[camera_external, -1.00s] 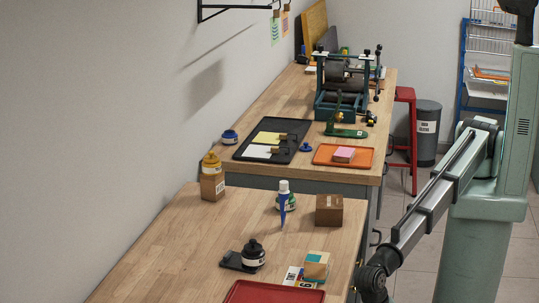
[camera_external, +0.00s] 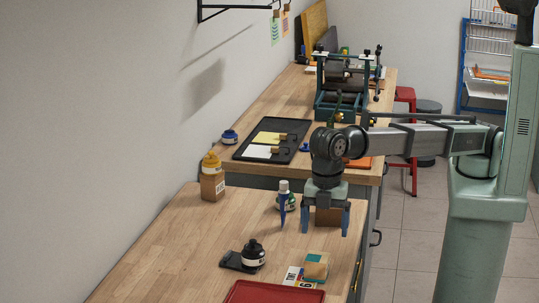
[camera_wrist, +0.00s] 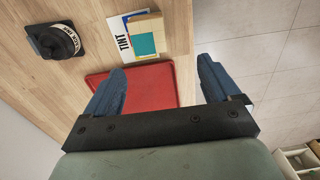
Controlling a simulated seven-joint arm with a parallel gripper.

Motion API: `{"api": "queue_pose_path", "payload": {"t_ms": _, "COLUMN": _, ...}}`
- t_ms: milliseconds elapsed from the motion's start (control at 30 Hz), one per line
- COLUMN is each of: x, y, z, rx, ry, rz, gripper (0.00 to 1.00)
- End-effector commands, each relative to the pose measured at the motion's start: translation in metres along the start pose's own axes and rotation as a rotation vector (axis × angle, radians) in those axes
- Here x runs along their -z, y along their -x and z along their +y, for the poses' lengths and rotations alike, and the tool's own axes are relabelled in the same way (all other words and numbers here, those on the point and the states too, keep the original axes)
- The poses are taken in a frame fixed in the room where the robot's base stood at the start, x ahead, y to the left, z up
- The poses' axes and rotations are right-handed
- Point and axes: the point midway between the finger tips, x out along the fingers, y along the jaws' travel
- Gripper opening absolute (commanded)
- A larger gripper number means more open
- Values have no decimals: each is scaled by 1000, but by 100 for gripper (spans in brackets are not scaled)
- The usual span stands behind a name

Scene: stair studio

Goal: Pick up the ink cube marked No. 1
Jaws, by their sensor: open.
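No mark "No. 1" is readable on any cube. A pale wooden block with a teal patch (camera_external: 316,265) sits on the near table; the wrist view shows it too (camera_wrist: 146,36), beyond my fingertips. A brown cube (camera_external: 328,217) stands further back, partly hidden by my gripper. My gripper (camera_external: 325,232) points down, open and empty, its fingers appearing on either side of the brown cube in the external view. I cannot tell whether it is around or in front of that cube. The wrist view shows both blue fingers apart (camera_wrist: 162,68), and no brown cube.
A printed card (camera_external: 293,275) lies beside the wooden block, and a red tray (camera_external: 270,293) lies at the front edge.

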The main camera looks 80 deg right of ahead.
Motion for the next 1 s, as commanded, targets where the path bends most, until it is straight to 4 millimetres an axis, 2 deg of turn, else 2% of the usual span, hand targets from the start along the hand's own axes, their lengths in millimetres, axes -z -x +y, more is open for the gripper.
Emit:
{"api": "queue_pose_path", "payload": {"t_ms": 100, "x": -10, "y": 13, "z": 12, "rx": -11, "ry": -31, "rz": -5, "gripper": 89}}
{"api": "queue_pose_path", "payload": {"t_ms": 267, "x": -13, "y": 8, "z": 14, "rx": -13, "ry": -38, "rz": -8, "gripper": 89}}
{"api": "queue_pose_path", "payload": {"t_ms": 467, "x": -13, "y": -19, "z": 14, "rx": -11, "ry": -36, "rz": -9, "gripper": 89}}
{"api": "queue_pose_path", "payload": {"t_ms": 700, "x": -13, "y": -60, "z": 14, "rx": -11, "ry": -36, "rz": -9, "gripper": 89}}
{"api": "queue_pose_path", "payload": {"t_ms": 1000, "x": -13, "y": -78, "z": 15, "rx": -12, "ry": -35, "rz": -7, "gripper": 89}}
